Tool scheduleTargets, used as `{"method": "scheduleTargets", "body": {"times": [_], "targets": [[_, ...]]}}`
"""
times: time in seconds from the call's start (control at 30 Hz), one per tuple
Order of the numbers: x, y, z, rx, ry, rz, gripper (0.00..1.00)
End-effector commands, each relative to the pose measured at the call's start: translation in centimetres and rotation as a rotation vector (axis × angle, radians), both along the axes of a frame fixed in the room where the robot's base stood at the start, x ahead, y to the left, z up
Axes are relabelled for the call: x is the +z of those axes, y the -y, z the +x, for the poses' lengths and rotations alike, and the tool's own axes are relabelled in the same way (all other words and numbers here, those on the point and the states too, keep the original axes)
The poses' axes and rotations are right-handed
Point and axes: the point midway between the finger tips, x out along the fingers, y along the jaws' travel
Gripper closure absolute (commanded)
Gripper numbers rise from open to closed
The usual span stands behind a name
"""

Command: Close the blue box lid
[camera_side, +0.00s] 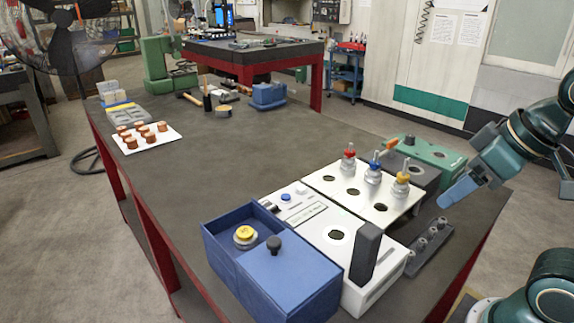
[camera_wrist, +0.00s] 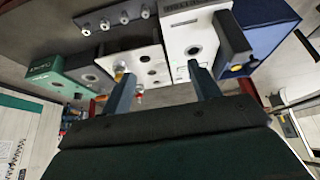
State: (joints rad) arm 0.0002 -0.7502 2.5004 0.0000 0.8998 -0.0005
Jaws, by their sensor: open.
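The blue box (camera_side: 221,265) stands at the near edge of the table in the side view. Its blue lid (camera_side: 295,272) with a dark knob (camera_side: 275,244) covers the near right part. The far left part is uncovered and shows a yellow-topped metal piece (camera_side: 245,235) inside. In the wrist view the box (camera_wrist: 268,28) is at the upper right, partly hidden behind a dark upright block. My gripper (camera_side: 455,194) is open and empty, in the air to the right of the box and apart from it. Its two fingers also show in the wrist view (camera_wrist: 161,75).
A white base with a tall dark block (camera_side: 365,255) stands right beside the box. Behind it is a white base (camera_side: 325,182) with red, blue and yellow-topped pieces. A grey strip with pegs (camera_side: 430,248) and a green base (camera_side: 430,155) lie right. The table's middle is clear.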

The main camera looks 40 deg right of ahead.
Motion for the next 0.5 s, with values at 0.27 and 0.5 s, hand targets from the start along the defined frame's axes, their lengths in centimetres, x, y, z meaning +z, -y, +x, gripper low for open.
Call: {"method": "scheduleTargets", "body": {"times": [0.27, 0.5], "targets": [[0.2, -0.7, 0.7, 0.063, 0.004, -0.017, 0.94], [0.6, -3.1, 2.6, 0.263, 0.022, -0.074, 1.00]]}}
